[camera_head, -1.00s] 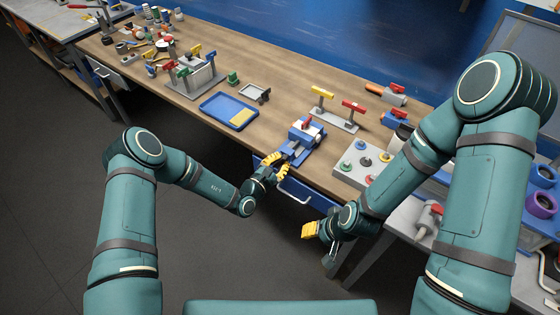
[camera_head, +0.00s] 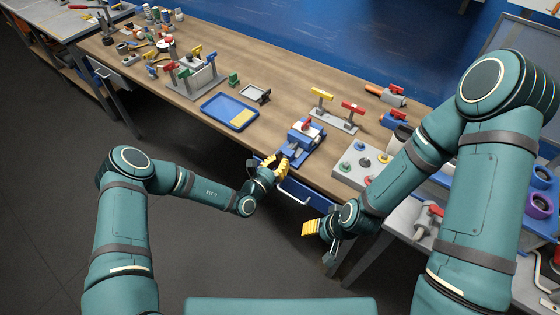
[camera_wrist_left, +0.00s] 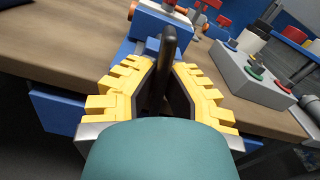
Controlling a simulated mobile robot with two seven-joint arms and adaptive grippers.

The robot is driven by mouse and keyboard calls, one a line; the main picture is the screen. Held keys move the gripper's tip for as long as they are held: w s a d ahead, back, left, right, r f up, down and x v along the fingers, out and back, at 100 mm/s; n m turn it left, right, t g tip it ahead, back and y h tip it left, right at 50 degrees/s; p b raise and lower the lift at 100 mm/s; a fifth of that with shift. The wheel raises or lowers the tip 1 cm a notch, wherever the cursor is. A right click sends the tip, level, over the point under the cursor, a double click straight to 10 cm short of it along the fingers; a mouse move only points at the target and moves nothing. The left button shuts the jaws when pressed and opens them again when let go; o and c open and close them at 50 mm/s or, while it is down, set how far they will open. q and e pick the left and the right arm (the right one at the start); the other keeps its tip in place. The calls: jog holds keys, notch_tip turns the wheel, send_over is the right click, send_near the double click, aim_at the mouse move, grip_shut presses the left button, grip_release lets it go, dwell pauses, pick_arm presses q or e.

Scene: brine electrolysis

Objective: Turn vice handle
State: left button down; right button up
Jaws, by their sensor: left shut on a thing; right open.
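The blue and grey vice (camera_head: 304,139) stands at the front edge of the wooden bench, with a red part on top. Its dark bar handle (camera_wrist_left: 168,50) stands upright between the yellow fingers in the left wrist view. My left gripper (camera_head: 276,164) is at the front of the vice, shut on the handle; it also shows in the left wrist view (camera_wrist_left: 164,95). The handle's lower end is hidden by the gripper. My right gripper (camera_head: 313,228) is open and empty, in front of the bench and below the vice.
A blue tray (camera_head: 214,104) lies left of the vice. A stand with yellow and red handles (camera_head: 334,118) is behind it, and a grey box with coloured knobs (camera_head: 347,174) is to its right. A blue drawer (camera_head: 309,195) is below the bench top.

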pick_arm(q)
jog(key=n+p, duration=0.1)
jog(key=n, duration=0.5)
jog(key=shift+r, duration=0.1)
jog(key=n, duration=0.5)
jog(key=shift+n, duration=0.4)
jog(key=c, duration=1.1)
grip_release()
jog(key=shift+o, duration=0.2)
jog(key=v, duration=1.2)
